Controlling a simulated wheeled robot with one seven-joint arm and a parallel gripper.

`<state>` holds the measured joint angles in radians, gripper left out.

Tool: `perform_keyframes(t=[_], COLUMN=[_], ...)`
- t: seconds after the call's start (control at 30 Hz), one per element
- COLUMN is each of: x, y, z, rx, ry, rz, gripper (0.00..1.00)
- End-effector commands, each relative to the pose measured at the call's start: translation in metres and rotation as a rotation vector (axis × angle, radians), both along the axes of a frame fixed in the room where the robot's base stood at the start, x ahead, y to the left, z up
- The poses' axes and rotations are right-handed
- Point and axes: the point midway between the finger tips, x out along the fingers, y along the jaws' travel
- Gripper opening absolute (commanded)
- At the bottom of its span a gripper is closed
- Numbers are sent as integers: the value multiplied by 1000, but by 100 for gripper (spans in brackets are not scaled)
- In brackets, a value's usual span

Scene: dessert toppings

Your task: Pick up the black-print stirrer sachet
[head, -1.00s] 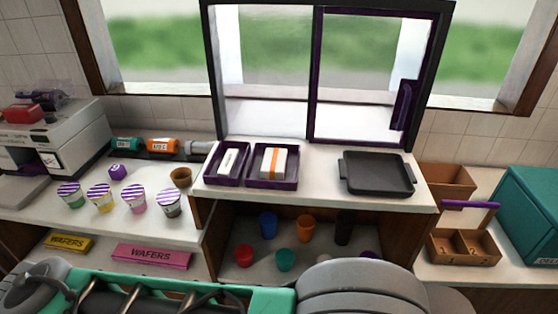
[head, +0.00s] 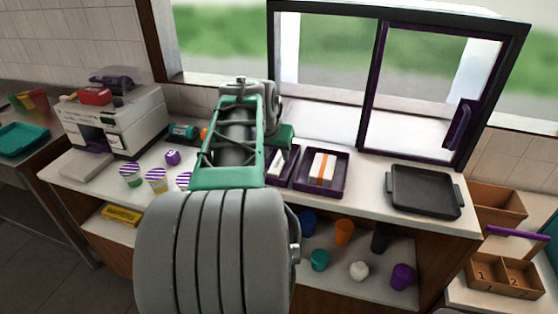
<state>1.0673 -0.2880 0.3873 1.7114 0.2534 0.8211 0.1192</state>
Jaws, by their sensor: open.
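The sachet (head: 275,160), a white packet with faint dark print, lies in the left purple tray (head: 292,166) on the raised counter below the serving window. My arm partly covers the sachet and this tray. A second purple tray (head: 341,188) to its right holds a white packet with an orange stripe (head: 322,168). My green and grey arm reaches over the counter to the left of the trays. My gripper does not show; the arm hides the space beyond it.
A black tray (head: 424,191) stands right of the purple trays. Several coloured cups stand on the shelf below. A numbered wooden box (head: 505,287) is at right.

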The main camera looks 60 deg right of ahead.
Motion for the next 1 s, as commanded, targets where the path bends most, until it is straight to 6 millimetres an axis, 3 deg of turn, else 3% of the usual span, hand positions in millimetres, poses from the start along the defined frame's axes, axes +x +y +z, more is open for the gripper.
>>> perform_keyframes(t=[0.23,0.5,1.0], x=[5,6,6], y=[-21,-24,-23], z=[-34,-40,-40], rx=[3,-1,-1], ry=[1,-1,-1], rz=[2,3,3], gripper=[42,41,0])
